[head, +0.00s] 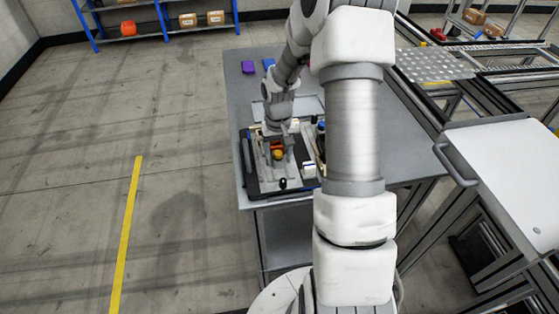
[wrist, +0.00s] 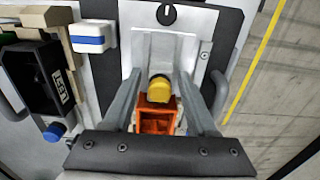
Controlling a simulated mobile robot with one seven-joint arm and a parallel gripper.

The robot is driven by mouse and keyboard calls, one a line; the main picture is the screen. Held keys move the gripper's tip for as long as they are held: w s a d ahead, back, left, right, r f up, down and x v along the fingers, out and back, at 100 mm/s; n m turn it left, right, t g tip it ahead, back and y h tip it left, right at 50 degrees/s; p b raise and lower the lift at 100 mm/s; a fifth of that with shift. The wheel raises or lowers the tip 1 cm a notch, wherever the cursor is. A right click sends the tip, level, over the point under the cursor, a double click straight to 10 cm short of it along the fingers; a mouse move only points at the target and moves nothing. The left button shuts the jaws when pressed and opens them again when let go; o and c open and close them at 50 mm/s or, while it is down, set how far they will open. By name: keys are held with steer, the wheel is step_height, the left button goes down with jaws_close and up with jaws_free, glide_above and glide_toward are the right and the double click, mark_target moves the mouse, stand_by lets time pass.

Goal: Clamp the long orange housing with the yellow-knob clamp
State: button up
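The yellow knob (wrist: 159,88) of the clamp shows in the middle of the wrist view, between my gripper's two fingers. The orange housing (wrist: 157,119) lies directly beside it, on the side toward my gripper's base, and is partly covered by the knob. My gripper (wrist: 161,76) is open, with a finger on each side of the knob and a visible gap to it. In the head view my gripper (head: 279,153) is low over the fixture on the table, with the yellow knob (head: 278,155) between its fingers. The housing's full length is hidden.
A black knob (wrist: 167,14) stands on the light fixture plate. To the left are a blue-and-white block (wrist: 90,37), a black labelled box (wrist: 45,80) and a blue knob (wrist: 55,132). The grey table (head: 238,88) is mostly clear behind; a purple item (head: 248,66) lies there.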

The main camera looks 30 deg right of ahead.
steer(key=shift+r, duration=0.1)
stand_by(0.5)
steer(key=shift+r+p, duration=2.75)
steer(key=shift+r, duration=1.15)
steer(key=shift+r, duration=0.15)
steer(key=s+a+r+n+t+h, duration=0.1)
steer(key=s+a+r, duration=0.25)
steer(key=r, duration=0.55)
steer(key=s+a+r+n+t, duration=0.1)
steer(key=s+a+r+t, duration=0.2)
steer(key=r, duration=0.6)
steer(key=s+a+r, duration=0.3)
steer(key=s, duration=0.4)
steer(key=s+a+r+n+t+y, duration=0.1)
steer(key=s+a+r, duration=0.2)
steer(key=s, duration=0.4)
steer(key=shift+s+a+r+t, duration=0.25)
steer(key=shift+a+r+t, duration=0.1)
steer(key=shift+r, duration=0.1)
